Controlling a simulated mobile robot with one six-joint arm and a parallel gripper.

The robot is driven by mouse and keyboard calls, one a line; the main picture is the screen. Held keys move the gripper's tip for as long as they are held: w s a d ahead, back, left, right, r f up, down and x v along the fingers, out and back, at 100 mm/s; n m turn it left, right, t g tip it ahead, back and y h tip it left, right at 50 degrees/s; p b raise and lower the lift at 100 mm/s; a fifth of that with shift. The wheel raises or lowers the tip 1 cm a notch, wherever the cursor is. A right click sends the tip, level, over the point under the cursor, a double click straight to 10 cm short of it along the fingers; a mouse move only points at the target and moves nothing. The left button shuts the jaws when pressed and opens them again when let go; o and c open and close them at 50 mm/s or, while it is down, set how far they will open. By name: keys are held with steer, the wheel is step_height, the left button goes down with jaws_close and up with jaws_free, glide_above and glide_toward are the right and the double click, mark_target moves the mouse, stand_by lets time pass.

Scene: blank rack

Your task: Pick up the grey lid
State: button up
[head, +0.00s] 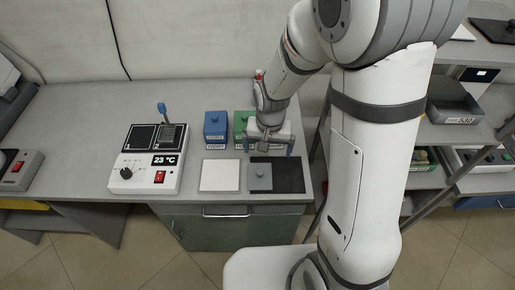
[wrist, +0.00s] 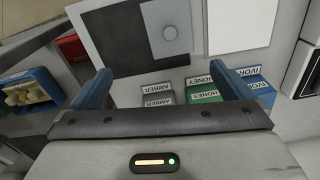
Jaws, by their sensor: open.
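The grey lid (head: 260,178) is a square plate with a small round knob. It lies on the left part of a dark mat (head: 289,175) at the bench front. In the wrist view the lid (wrist: 165,30) is at the top, beyond my fingertips, with its knob facing the camera. My gripper (head: 270,147) is open, above the back of the bench behind the lid and apart from it. In the wrist view the blue fingers of my gripper (wrist: 166,82) are spread with nothing held; a grey box (wrist: 178,97) labelled AMBER shows between them.
A green HONEY box (head: 240,122) and a blue IVORY box (head: 215,124) stand left of my gripper. A white mat (head: 220,175) lies left of the dark mat. A device (head: 147,158) reading 23 °C stands further left. A shelf rack (head: 470,120) is at the right.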

glide_above(260, 171)
steer(key=f, duration=0.4)
steer(key=shift+w+a+f+p, duration=0.25)
steer(key=shift+f+p, duration=0.15)
steer(key=shift+s+d+f+p, duration=0.15)
steer(key=shift+f+p, duration=0.3)
steer(key=shift+f, duration=1.45)
steer(key=shift+s+d+f+p, duration=0.15)
steer(key=shift+f+p, duration=0.3)
steer(key=shift+f, duration=1.45)
steer(key=shift+a, duration=0.1)
steer(key=shift+c, duration=0.2)
steer(key=c, duration=1)
steer(key=shift+r, duration=0.1)
